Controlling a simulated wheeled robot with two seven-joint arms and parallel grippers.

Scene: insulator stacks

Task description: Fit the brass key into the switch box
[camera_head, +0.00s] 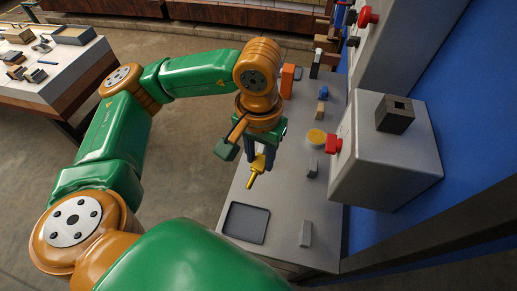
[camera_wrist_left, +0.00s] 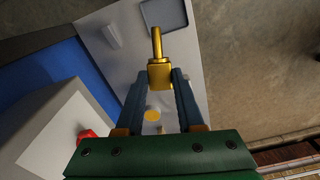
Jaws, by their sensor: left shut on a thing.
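My left gripper (camera_head: 260,152) is shut on the brass key (camera_head: 255,172) and holds it above the grey bench, with the thin shaft pointing away from the fingers. In the left wrist view the gripper (camera_wrist_left: 163,85) has the key's square block (camera_wrist_left: 160,75) between its fingertips and the shaft sticks out past them. The switch box (camera_head: 376,160) appears to be the grey box right of the gripper; a dark block with a square hole (camera_head: 396,114) sits on it, and a red button (camera_head: 333,145) is on its side. The key is apart from the box. My right gripper is not in view.
The grey bench (camera_head: 280,205) carries a dark tray (camera_head: 246,223), small grey blocks (camera_head: 305,233), a yellow disc (camera_head: 317,138) and an orange block (camera_head: 287,81). A blue panel (camera_head: 450,110) stands behind the box. Another table (camera_head: 75,75) is at the far left.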

